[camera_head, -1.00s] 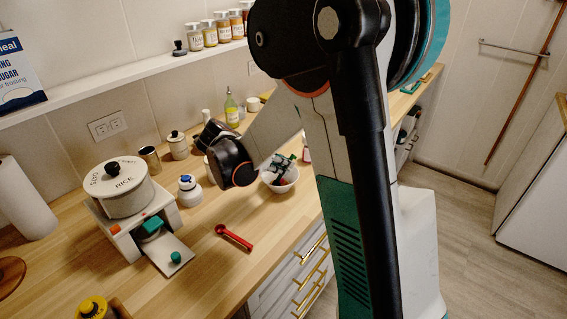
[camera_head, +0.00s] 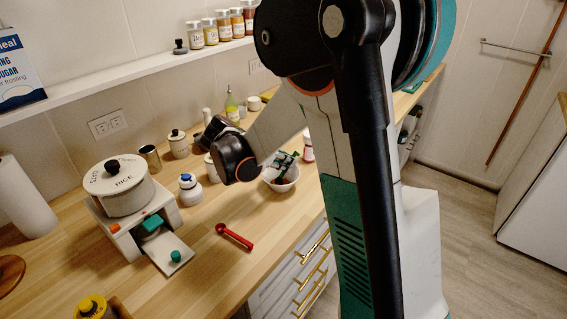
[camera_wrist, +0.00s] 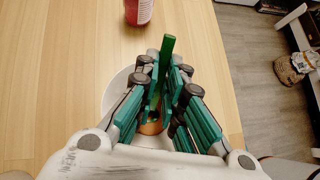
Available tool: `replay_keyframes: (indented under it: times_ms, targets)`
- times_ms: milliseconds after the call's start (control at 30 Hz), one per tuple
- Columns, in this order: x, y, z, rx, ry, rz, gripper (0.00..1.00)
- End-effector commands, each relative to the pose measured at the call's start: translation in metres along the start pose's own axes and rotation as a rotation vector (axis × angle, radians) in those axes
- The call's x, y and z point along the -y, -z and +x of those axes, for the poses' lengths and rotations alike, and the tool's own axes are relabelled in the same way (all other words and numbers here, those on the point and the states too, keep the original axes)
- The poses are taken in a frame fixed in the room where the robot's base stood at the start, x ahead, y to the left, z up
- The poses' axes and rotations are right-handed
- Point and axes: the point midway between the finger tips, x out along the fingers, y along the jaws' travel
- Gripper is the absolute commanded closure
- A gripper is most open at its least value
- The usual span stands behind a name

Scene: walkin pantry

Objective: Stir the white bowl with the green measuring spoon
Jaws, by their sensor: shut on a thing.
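The white bowl (camera_head: 282,186) stands on the wooden counter near its front edge, partly behind my arm. My gripper (camera_head: 286,164) is over the bowl, with its fingers at or just above the rim. In the wrist view my gripper (camera_wrist: 163,82) is shut on the green measuring spoon (camera_wrist: 167,48), whose handle sticks up between the fingers. The bowl (camera_wrist: 114,92) shows behind and below the fingers, with something brownish inside it. The spoon's lower end is mostly hidden by the fingers, so I cannot tell whether it touches the bowl.
A red measuring spoon (camera_head: 234,236) lies on the counter left of the bowl. A white bottle with a blue cap (camera_head: 190,190) and a rice pot (camera_head: 119,190) on a stand are farther left. A red-labelled jar (camera_wrist: 138,11) stands beyond the bowl. Bare counter surrounds the red spoon.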

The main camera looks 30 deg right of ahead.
Motion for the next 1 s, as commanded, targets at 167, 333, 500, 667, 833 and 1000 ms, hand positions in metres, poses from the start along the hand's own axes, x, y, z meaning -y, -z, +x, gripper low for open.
replay_keyframes:
  times_ms: [167,333,500,667,833,1000]
  targets:
    - [0.0,0.0,0.0,0.0,0.0,0.0,1.0]
    - [0.0,-0.001,-0.001,0.0,0.0,-0.001,1.0]
    - [0.0,-0.008,-0.007,0.0,0.0,-0.001,1.0]
    - [0.0,-0.017,-0.015,0.0,0.0,-0.001,1.0]
    - [0.0,-0.026,-0.023,0.0,0.0,-0.001,1.0]
    - [0.0,-0.036,-0.031,0.0,0.0,-0.001,1.0]
